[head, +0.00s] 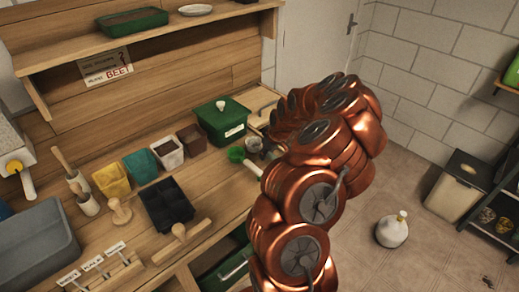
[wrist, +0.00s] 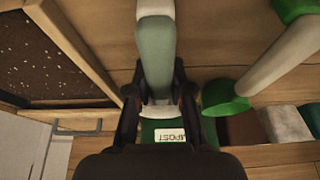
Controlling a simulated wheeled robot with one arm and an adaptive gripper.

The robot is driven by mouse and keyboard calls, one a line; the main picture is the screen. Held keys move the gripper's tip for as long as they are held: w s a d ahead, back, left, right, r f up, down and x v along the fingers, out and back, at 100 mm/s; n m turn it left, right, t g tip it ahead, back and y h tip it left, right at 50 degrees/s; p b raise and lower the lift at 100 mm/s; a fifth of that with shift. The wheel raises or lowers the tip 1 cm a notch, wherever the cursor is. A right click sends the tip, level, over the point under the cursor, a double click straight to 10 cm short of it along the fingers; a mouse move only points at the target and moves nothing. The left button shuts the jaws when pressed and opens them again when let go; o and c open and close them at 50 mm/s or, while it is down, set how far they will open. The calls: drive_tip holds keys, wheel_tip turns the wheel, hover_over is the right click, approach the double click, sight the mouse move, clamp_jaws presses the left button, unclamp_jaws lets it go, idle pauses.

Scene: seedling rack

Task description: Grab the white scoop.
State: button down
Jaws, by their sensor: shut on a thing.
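The white scoop (wrist: 155,55) shows in the wrist view with a pale grey-green handle, a white end at the top and a white part low between the fingers. My gripper (wrist: 158,107) is shut on it, one dark finger on each side. In the head view my copper arm hides most of the gripper and scoop. A second scoop, with a green bowl (wrist: 226,97) and a white handle (wrist: 282,58), lies to the right in the wrist view. In the head view its green bowl (head: 236,154) is on the bench beside my arm.
A green lidded box (head: 222,121) with a compost label stands behind. Yellow (head: 111,180), teal (head: 141,164) and other pots and a black cell tray (head: 167,203) stand left on the bench. A wooden-framed tray of dark speckled soil (wrist: 45,50) is left in the wrist view.

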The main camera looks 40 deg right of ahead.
drive_tip(key=shift+r, duration=0.1)
idle(0.3)
drive_tip(key=shift+r+b, duration=1.05)
drive_tip(key=shift+r, duration=0.45)
drive_tip(key=shift+s+r, duration=0.1)
drive_tip(key=shift+s, duration=0.15)
drive_tip(key=s+a+b, duration=0.2)
drive_tip(key=s+b, duration=0.1)
drive_tip(key=s, duration=0.4)
drive_tip(key=s+a+r+b, duration=0.1)
drive_tip(key=s+b, duration=0.1)
drive_tip(key=s, duration=0.6)
drive_tip(key=shift+a+r+b, duration=0.3)
drive_tip(key=shift+a+b, duration=0.05)
drive_tip(key=shift+b, duration=0.05)
drive_tip(key=c, duration=1.6)
unclamp_jaws()
clamp_jaws()
